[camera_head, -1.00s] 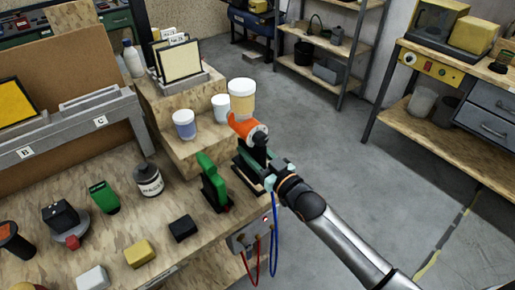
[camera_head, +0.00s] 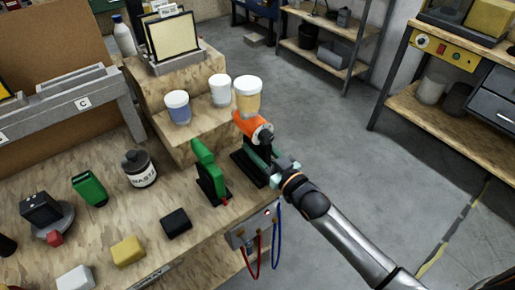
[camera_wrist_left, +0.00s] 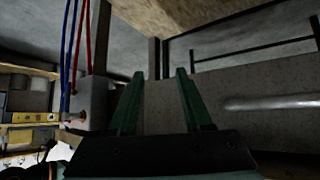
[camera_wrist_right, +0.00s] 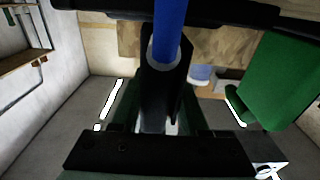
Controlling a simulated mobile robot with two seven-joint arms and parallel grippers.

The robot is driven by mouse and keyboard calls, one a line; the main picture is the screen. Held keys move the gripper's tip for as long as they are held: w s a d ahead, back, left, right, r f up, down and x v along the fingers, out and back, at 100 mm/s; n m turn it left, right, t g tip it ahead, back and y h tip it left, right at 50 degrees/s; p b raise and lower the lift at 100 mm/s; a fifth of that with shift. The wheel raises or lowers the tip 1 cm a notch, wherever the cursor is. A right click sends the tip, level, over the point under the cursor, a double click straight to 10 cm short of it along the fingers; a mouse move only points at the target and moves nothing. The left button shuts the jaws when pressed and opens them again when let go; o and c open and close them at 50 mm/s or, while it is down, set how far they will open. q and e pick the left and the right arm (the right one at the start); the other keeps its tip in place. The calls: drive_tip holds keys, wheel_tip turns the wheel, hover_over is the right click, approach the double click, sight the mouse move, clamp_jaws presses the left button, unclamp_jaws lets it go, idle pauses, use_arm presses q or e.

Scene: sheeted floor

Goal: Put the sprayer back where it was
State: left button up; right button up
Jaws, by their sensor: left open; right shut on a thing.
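The sprayer has an orange body (camera_head: 255,126) with a pale amber cup and white lid on top. My right gripper (camera_head: 284,168) is shut on its dark handle, at the bench's right edge. In the right wrist view the dark handle (camera_wrist_right: 160,95) sits between the fingers of that gripper (camera_wrist_right: 160,122), below a blue part. A black base (camera_head: 246,170) is just below the sprayer; I cannot tell whether they touch. My left gripper (camera_wrist_left: 154,80) is open and empty in the left wrist view; it is outside the head view.
A green tool (camera_head: 208,172) stands close left of the sprayer. Jars (camera_head: 177,107) stand on the wooden step (camera_head: 190,143) behind.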

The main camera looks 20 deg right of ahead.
drive_tip(key=shift+r, duration=0.15)
drive_tip(key=o, duration=0.8)
drive_tip(key=v, duration=1.2)
drive_tip(key=s+a+f+m+g+h, duration=0.1)
drive_tip(key=s+f+g+h, duration=0.1)
drive_tip(key=s+f+g, duration=0.2)
drive_tip(key=s+a+f+m+g+h, duration=0.1)
drive_tip(key=s+f+g, duration=0.3)
drive_tip(key=s+f, duration=0.6)
wheel_tip(320, 180, down, 7)
drive_tip(key=shift+a+r+h, duration=0.1)
drive_tip(key=shift+a+h, duration=0.1)
drive_tip(key=shift+h, duration=0.3)
